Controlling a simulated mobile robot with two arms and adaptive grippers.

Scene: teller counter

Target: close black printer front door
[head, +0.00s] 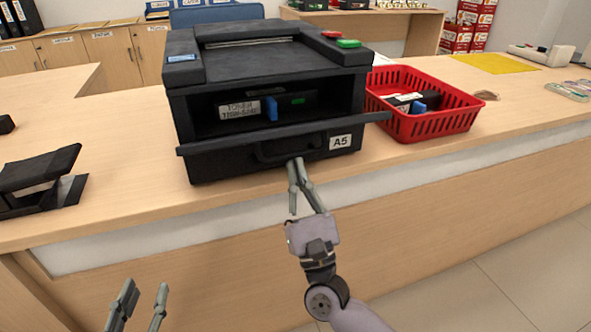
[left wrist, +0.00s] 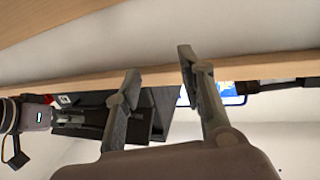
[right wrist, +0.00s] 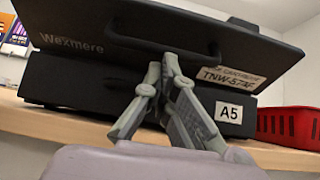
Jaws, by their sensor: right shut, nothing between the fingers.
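The black printer (head: 268,60) stands on the counter. Its front door (head: 350,122) is open, folded down and sticking out toward me, with the toner unit (head: 265,106) showing inside. In the right wrist view, the door's outer face (right wrist: 110,38) with its handle (right wrist: 165,46) is above and behind my fingers. My right gripper (head: 297,163) is shut and empty, with its tips just below the door, in front of the A5 drawer; I cannot tell whether they touch the door. My left gripper (head: 148,288) is open and empty, low in front of the counter; it also shows in the left wrist view (left wrist: 158,72).
A red basket (head: 425,120) with cartridges stands close to the printer's right side. A black stapler-like device (head: 40,182) lies at the left. The counter's front edge (head: 110,238) runs between my left gripper and the printer.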

